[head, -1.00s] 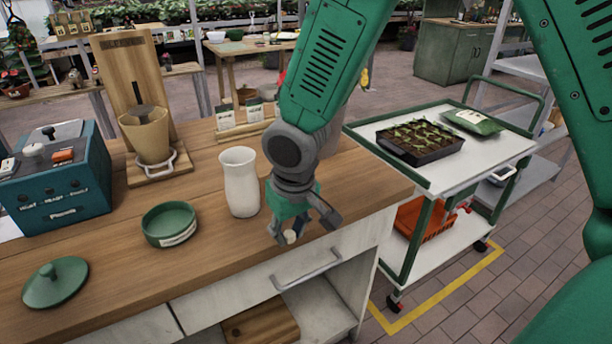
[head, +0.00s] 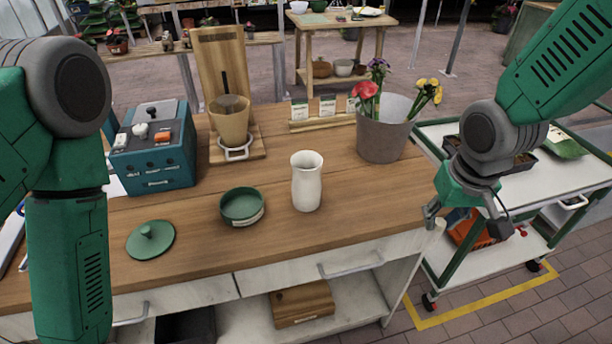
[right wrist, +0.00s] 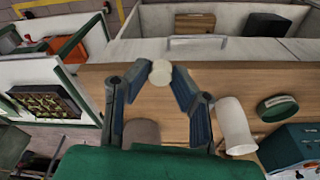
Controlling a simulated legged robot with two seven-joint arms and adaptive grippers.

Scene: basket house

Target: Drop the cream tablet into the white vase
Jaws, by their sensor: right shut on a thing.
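The white vase (head: 307,182) stands upright on the wooden counter in the head view. It also shows tilted in the right wrist view (right wrist: 235,127). My right gripper (head: 466,219) is near the counter's right end, well to the right of the vase. In the right wrist view, the cream tablet (right wrist: 160,73) is a pale round disc held between the fingertips of that gripper (right wrist: 161,76). The tablet cannot be made out in the head view. My left arm shows at the left of the head view, but its gripper is out of view.
A grey bucket of flowers (head: 382,134) stands behind, between vase and gripper. A green bowl (head: 242,207) and green lid (head: 151,240) lie left of the vase. A teal box (head: 154,150) and wooden dripper stand (head: 238,142) are farther back. A white trolley (head: 520,190) stands right.

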